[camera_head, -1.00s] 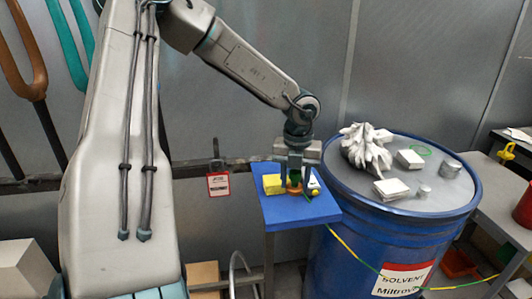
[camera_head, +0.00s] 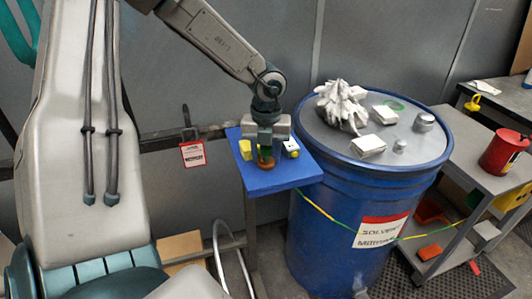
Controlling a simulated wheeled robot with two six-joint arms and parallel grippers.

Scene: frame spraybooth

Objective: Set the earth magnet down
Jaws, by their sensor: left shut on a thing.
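My left gripper (camera_head: 265,157) points down over a small blue stand top (camera_head: 270,184). It is shut on a small piece with a green upper part and a round orange-brown base, which I take to be the earth magnet (camera_head: 266,163). The fingers partly hide it. Its base is at or just above the blue surface; I cannot tell if it touches. My right gripper is not in view.
The blue drum (camera_head: 335,225) stands close by, with crumpled grey gloves (camera_head: 340,105) and pale boxes (camera_head: 368,146) on top. The stand's front strip is clear.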

